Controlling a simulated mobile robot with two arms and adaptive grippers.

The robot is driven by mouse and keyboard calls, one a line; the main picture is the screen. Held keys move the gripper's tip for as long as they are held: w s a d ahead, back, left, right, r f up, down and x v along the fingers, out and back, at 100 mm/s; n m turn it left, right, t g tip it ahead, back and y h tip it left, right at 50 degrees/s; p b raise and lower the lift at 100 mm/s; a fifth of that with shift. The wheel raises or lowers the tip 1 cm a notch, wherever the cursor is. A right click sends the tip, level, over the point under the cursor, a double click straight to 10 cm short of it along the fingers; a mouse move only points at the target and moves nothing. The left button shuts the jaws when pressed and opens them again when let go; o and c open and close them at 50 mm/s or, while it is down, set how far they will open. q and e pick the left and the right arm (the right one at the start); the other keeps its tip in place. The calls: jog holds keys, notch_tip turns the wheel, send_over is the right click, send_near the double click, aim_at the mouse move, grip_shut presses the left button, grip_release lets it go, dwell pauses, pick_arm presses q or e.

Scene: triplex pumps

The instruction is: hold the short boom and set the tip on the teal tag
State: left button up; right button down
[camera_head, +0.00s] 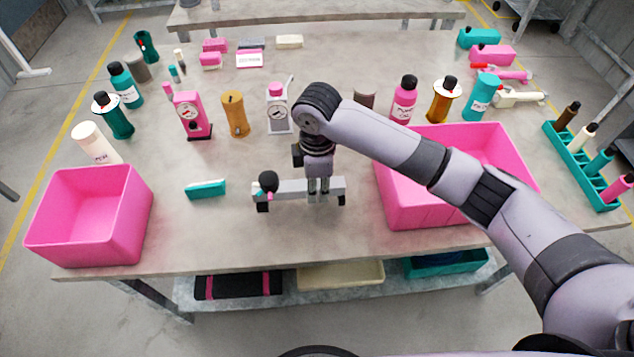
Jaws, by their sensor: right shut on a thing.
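The short boom (292,190) is a light grey bar with dark feet at both ends, lying crosswise near the front middle of the table. A dark round knob with a bit of pink shows at its left end. My right gripper (318,192) points down onto the bar right of its middle and is shut on it. Whether the feet touch the table I cannot tell. The teal tag (206,190) is a small flat teal piece to the left of the boom, with a gap of bare table between. My left gripper is not in view.
A pink bin (62,212) stands at the front left, and a larger pink bin (400,212) is close to the right of the boom. Bottles and pink and white gauge units (280,112) stand behind. A teal rack (585,172) is at the right edge.

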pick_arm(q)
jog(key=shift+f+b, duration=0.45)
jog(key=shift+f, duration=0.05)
pick_arm(e)
jog(key=shift+f, duration=1.45)
